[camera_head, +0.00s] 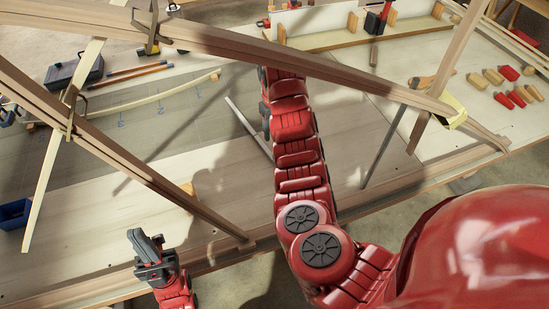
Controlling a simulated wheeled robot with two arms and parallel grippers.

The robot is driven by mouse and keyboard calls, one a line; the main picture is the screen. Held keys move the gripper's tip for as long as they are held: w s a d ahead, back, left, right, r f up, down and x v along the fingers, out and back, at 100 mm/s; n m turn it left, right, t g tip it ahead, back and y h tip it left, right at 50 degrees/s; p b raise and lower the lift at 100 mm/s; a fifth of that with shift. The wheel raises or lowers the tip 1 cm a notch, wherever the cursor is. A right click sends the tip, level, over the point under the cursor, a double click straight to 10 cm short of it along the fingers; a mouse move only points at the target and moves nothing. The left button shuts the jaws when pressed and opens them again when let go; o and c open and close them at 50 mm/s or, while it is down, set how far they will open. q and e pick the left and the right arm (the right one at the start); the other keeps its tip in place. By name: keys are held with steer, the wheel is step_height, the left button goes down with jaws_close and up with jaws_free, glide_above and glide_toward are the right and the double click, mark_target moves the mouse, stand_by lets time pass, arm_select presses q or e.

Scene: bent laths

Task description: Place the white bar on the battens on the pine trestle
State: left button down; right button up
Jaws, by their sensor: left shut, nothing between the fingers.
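A thin pale bar (248,128), possibly the white bar, lies at a slant on the bench, left of my right arm. Its lower end runs close to that arm. Long brown timbers (110,140) cross the view above the bench; I cannot tell which belong to the pine trestle or which pieces are the battens. My left gripper (147,242) is shut and empty at the lower left, near the bench's front edge and well apart from the pale bar.
The bench (225,200) has clear room between the left timber and my right arm. A curved pale lath (155,99) lies at the back left near a dark toolbox (75,72). A blue bin (14,214) is at the left edge. Several red clamps (515,99) lie right.

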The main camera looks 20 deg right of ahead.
steer(key=b, duration=0.3)
glide_above(273, 158)
step_height(273, 158, down, 8)
steer(key=shift+s+r, duration=0.1)
steer(key=shift+s, duration=0.05)
steer(key=shift+f+p, duration=0.2)
steer(key=shift+p, duration=0.2)
step_height(273, 158, down, 4)
steer(key=p, duration=0.2)
steer(key=shift+d+r+p, duration=0.1)
steer(key=shift+r+p, duration=0.1)
steer(key=shift+p, duration=0.1)
steer(key=shift+f, duration=0.75)
jaws_close()
